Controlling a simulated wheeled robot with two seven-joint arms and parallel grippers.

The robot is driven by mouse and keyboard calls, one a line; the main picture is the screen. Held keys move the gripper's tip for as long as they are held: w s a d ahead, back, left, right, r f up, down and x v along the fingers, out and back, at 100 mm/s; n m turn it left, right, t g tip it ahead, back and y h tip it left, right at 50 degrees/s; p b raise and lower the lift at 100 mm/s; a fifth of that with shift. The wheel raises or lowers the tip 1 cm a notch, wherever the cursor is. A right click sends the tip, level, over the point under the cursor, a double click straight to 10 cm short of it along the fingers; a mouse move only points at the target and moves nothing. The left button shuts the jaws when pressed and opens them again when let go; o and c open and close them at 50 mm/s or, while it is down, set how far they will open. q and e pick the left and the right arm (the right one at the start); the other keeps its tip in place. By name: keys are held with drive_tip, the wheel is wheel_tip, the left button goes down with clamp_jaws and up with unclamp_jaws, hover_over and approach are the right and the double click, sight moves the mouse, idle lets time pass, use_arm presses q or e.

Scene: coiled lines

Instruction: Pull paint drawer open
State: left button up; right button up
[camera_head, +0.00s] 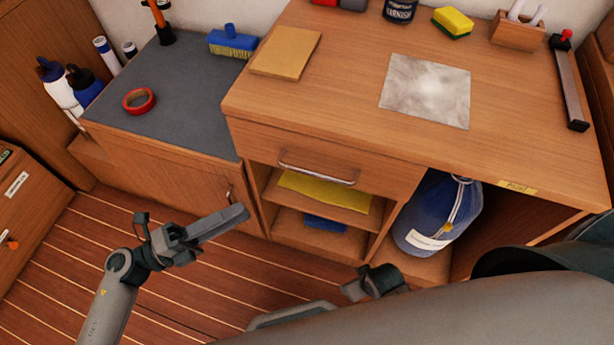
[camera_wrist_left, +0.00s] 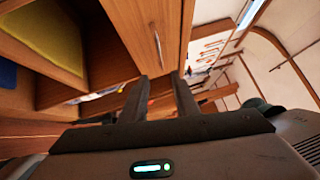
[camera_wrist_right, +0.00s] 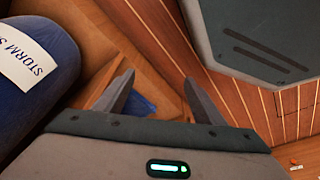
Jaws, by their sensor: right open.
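The drawer (camera_head: 255,145) sits under the left part of the desk top, and its front looks flush with the desk. Its curved metal handle (camera_head: 318,168) runs across the front. A yellow tape label (camera_head: 517,187), apparently reading PAINT, is on the desk edge to the right. My left gripper (camera_head: 243,213) is low and left of the handle, apart from it. Its fingers (camera_wrist_left: 160,95) are spread and empty in the left wrist view. My right gripper (camera_head: 350,290) is low in front of the desk, partly hidden by my arm. Its fingers (camera_wrist_right: 160,95) are apart and empty.
Below the drawer are open shelves with a yellow cloth (camera_head: 325,190) and a blue item (camera_head: 325,223). A blue bag (camera_head: 435,215) stands to their right. A low cabinet (camera_head: 170,185) with a small handle adjoins on the left. The floor (camera_head: 60,260) at left is clear.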

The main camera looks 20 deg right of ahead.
use_arm(q)
drive_tip(key=p+x, duration=0.3)
drive_tip(key=x, duration=1.4)
drive_tip(key=shift+d+f, duration=0.15)
drive_tip(key=shift+d, duration=0.05)
use_arm(e)
wheel_tip(320, 180, down, 7)
drive_tip(key=s, duration=0.2)
drive_tip(key=shift+d, duration=0.4)
use_arm(q)
drive_tip(key=shift+w, duration=0.15)
clamp_jaws()
